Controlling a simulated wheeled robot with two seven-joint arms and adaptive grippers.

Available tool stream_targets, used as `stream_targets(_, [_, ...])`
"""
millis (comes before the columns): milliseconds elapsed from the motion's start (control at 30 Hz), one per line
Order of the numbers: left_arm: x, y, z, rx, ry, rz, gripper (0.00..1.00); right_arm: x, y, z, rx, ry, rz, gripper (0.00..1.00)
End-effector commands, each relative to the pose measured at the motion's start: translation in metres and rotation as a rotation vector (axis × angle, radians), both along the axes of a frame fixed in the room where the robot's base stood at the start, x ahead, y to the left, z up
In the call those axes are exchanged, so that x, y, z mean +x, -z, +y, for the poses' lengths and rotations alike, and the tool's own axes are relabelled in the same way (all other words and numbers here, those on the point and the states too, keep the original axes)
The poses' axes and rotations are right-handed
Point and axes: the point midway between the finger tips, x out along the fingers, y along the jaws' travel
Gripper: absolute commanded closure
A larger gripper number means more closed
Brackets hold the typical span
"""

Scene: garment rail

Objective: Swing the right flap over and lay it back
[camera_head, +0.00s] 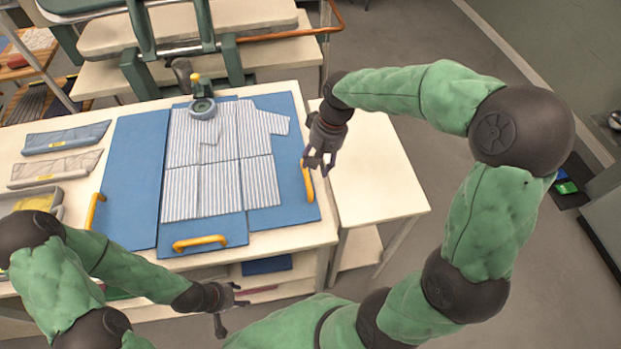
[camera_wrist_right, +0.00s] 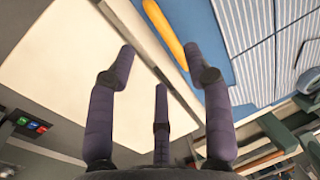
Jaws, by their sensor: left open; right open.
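A blue folding board lies on the table. Its right flap (camera_head: 296,132) lies flat, with a yellow handle (camera_head: 308,182) on its outer edge; the handle also shows in the wrist view (camera_wrist_right: 166,32). A striped shirt (camera_head: 222,165) lies across the middle panel and the right flap, one sleeve spread to the right. A small cuff-like piece lies on the shirt's left part. My right gripper (camera_head: 320,163) is open and empty beside the right handle; its fingers also show in the wrist view (camera_wrist_right: 158,62). My left gripper (camera_head: 230,308) is open and empty before the table's front edge.
The left flap (camera_head: 134,170) lies flat and bare, with its own yellow handle (camera_head: 95,211). Another handle (camera_head: 199,243) is at the front. A round grey fixture (camera_head: 203,107) sits at the shirt's collar. A clear white side table (camera_head: 375,180) stands right; folded packs (camera_head: 66,138) lie left.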

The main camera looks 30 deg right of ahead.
Motion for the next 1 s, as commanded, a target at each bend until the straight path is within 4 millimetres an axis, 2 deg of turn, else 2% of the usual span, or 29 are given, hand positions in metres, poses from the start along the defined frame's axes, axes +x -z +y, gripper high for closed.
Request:
stream_targets(33, [0.000,0.004,0.000,0.000,0.000,0.000,0.49,-0.001,0.012,0.002,0.001,-0.001,0.006,0.49])
stream_targets(200, [0.000,0.013,0.000,0.000,0.000,0.000,0.49,0.001,0.043,0.008,0.001,-0.002,0.006,0.49])
stream_targets(433, [0.000,0.022,0.000,0.000,0.000,0.000,0.49,0.003,0.075,0.014,0.000,-0.002,0.004,0.49])
stream_targets(633, [0.000,0.024,0.000,0.000,0.000,0.000,0.49,0.004,0.086,0.016,0.000,0.000,0.002,0.49])
stream_targets(933, [0.000,0.024,0.000,0.000,0.000,0.000,0.49,0.004,0.087,0.017,0.000,0.000,0.001,0.49])
stream_targets(1000, [0.000,0.024,0.000,0.000,0.000,0.000,0.49,0.004,0.087,0.017,0.000,0.000,0.001,0.69])
